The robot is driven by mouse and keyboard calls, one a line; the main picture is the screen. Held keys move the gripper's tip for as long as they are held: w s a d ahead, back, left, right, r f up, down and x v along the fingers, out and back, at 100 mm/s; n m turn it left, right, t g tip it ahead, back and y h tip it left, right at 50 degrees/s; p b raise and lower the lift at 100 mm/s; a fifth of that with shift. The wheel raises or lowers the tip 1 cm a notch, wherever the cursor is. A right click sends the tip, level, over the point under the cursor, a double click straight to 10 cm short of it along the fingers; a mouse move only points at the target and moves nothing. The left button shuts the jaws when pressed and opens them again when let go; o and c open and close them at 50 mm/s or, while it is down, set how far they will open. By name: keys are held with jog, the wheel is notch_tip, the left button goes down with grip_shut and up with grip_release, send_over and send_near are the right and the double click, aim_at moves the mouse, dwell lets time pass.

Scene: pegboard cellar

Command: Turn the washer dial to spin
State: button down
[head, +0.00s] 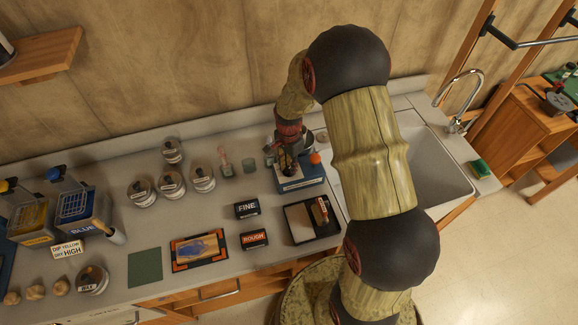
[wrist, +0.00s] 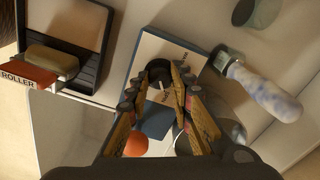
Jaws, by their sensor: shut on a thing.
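The washer (head: 299,183) is a small white and blue box at the back of the counter, left of the sink. In the wrist view its top panel (wrist: 152,48) carries small dark lettering too blurred to read. A round black dial (wrist: 158,70) with a pale pointer line sits on that panel. My gripper (wrist: 165,80) comes down over the panel, with one finger at each side of the dial, shut on it. In the head view my gripper (head: 285,160) hides the dial. Which mark the pointer faces cannot be told.
An orange ball (head: 315,157) is close beside my gripper. A black tray (head: 297,222) with a roller lies in front of the washer. FINE (head: 246,209) and ROUGH (head: 254,239) blocks and several jars stand to the left. The sink (head: 435,165) is at the right.

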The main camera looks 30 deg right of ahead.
jog(key=c, duration=1.6)
grip_release()
jog(key=shift+o, duration=0.2)
jog(key=shift+r, duration=0.1)
notch_tip(320, 180, up, 12)
